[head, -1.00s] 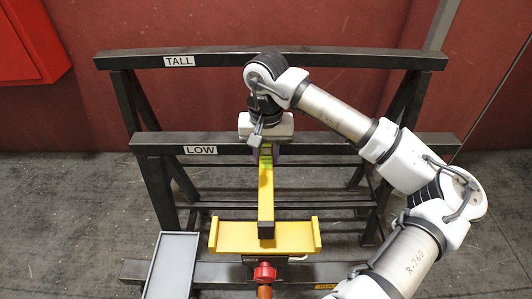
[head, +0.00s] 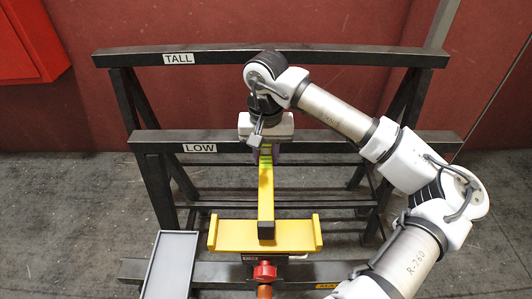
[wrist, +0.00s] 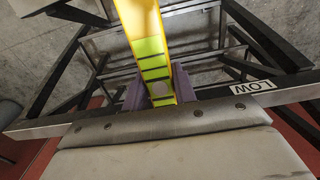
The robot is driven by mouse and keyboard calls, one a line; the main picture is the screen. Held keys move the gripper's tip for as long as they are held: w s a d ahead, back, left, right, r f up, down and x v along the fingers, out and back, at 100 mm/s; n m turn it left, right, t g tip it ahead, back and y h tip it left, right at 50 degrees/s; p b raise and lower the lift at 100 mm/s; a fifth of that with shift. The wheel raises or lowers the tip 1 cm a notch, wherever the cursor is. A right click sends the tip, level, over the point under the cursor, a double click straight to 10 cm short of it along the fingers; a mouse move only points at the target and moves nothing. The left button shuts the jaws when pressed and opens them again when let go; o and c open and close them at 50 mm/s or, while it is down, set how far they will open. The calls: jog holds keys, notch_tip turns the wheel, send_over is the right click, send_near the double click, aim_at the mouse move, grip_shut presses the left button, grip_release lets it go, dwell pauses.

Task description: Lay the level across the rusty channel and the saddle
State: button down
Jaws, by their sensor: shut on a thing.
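The level is a long yellow bar (head: 266,195) with bright green sections at its far end; it also shows in the wrist view (wrist: 140,20). My gripper (head: 265,152) is shut on that far end, close to the LOW rail. In the wrist view its purple fingers (wrist: 158,90) flank the level's green part. The level points toward the head camera, its near dark end over the middle of the yellow saddle (head: 238,235). I cannot tell whether it touches the saddle. I cannot make out a rusty surface for certain; my gripper hides the LOW rail's middle.
A black trestle has a TALL rail (head: 340,57) behind and a LOW rail (head: 350,142) in front. A red knob (head: 264,271) sits below the saddle. A grey tray (head: 172,265) stands at the lower left. A red box (head: 28,40) hangs on the wall.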

jog(key=shift+f+b, duration=0.45)
jog(key=shift+b, duration=0.15)
dwell(0.4)
jog(key=c, duration=1)
grip_release()
jog(key=shift+c, duration=0.2)
